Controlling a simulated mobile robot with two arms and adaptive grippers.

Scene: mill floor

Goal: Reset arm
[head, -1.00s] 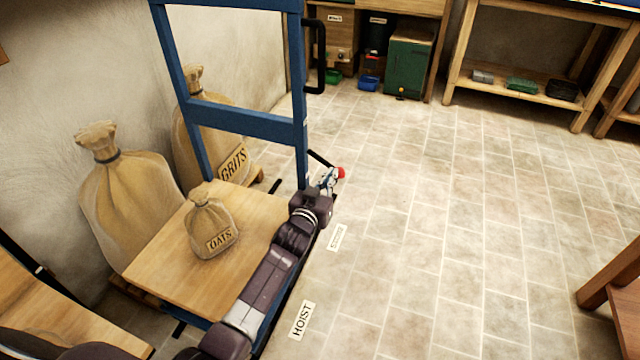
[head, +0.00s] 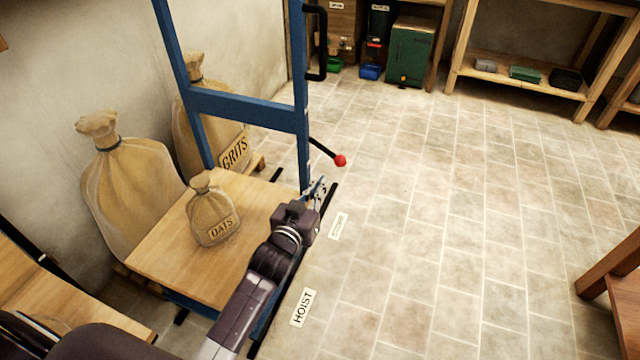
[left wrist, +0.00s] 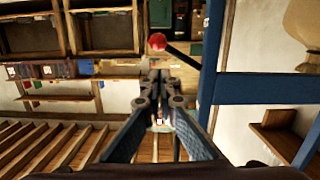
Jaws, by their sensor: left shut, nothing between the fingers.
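My left gripper (head: 317,188) is shut and empty beside the right post of the blue hoist frame (head: 248,115). A black lever with a red knob (head: 340,160) sticks out from the hoist just beyond the gripper. The gripper is apart from the knob. In the left wrist view the shut fingers (left wrist: 163,78) point toward the red knob (left wrist: 157,41), with the blue frame on the right. My left arm reaches along the right edge of the hoist's wooden platform (head: 175,265). My right gripper is not in view.
An oats sack (head: 212,215) stands on the platform. A grits sack (head: 205,120) and another large sack (head: 130,190) stand behind it by the wall. A green cabinet (head: 411,52) and a wooden shelf (head: 520,85) are at the back. The tiled floor (head: 450,230) on the right is clear.

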